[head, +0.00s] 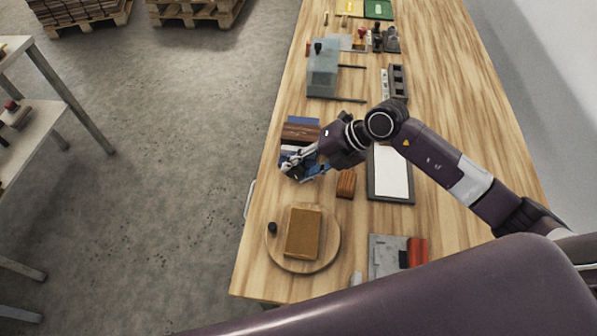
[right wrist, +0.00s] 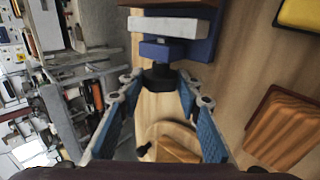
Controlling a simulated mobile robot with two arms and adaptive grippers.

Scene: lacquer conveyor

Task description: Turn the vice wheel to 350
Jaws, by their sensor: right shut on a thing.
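The vice shows in the right wrist view as a blue body (right wrist: 203,45) with a pale grey jaw (right wrist: 165,27) and a smaller blue block in front. Its dark vice wheel (right wrist: 160,77) sits at the near end of that block. My right gripper (right wrist: 161,82) has its two blue-padded fingers closed on the wheel from both sides. In the head view my right gripper (head: 301,168) is at the near end of the vice (head: 303,121), and hides the wheel. No scale or number on the wheel can be read. My left gripper is not in view.
A round wooden board (head: 331,240) with a brown block (head: 303,234) and a black knob (head: 272,228) lies nearer. A small wooden block (head: 346,184) and a dark-framed white panel (head: 393,173) are to the right. Tools and fixtures stand farther along the bench.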

